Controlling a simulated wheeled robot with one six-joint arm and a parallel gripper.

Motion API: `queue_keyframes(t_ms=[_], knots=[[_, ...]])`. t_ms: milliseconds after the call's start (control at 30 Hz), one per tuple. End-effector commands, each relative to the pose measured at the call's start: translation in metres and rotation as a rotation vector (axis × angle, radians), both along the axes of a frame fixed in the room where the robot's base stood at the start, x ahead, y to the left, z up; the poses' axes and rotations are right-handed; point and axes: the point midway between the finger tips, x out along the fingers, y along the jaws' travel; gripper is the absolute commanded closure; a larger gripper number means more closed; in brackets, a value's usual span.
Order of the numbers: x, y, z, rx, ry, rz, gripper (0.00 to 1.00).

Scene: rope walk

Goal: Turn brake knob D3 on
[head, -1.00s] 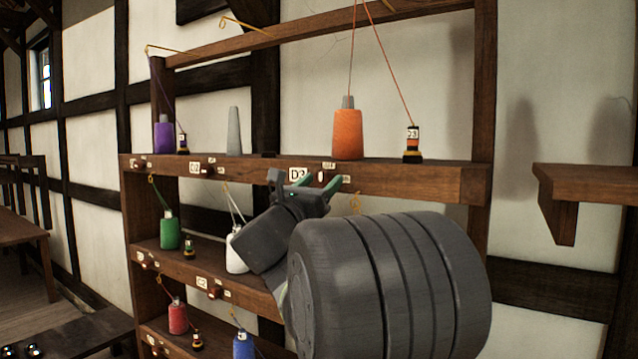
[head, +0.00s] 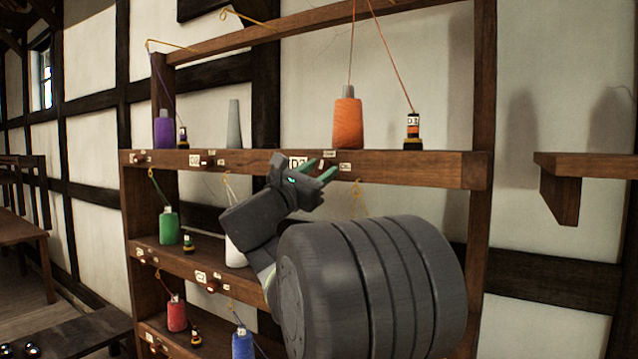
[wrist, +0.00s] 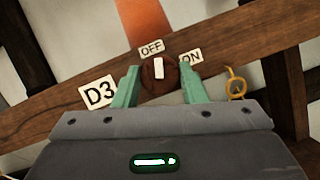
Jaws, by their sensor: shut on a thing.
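Brake knob D3 (wrist: 158,84) is a round dark-red knob on the front of the top shelf. Its white pointer mark points up, close to the OFF label (wrist: 151,47); the ON label (wrist: 191,57) is to the right. The D3 plate (wrist: 98,92) is left of the knob and also shows in the head view (head: 297,162). My gripper (wrist: 160,82) has its green fingers on either side of the knob, shut on it. In the head view my gripper (head: 318,169) covers the knob.
An orange cone of yarn (head: 347,124) and a dark D3 bobbin (head: 413,132) stand on the top shelf (head: 420,166) above. A yellow hook (wrist: 236,84) hangs right of the knob. Other knobs and labels line the shelf to the left. A wall shelf (head: 590,165) is at right.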

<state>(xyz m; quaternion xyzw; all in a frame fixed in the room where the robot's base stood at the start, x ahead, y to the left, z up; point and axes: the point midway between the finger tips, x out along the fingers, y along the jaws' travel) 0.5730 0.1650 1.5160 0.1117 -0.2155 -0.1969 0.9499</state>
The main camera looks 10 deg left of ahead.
Motion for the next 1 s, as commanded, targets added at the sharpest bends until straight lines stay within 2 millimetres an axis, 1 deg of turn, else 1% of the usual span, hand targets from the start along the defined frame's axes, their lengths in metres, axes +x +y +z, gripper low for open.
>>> queue_keyframes(t_ms=[33, 1000], knots=[[0.0003, 0.0016, -0.0051, 0.044, -0.017, 0.002, 0.85], [0.0016, 0.0044, 0.0039, 0.901, -0.326, -0.001, 0.85]])
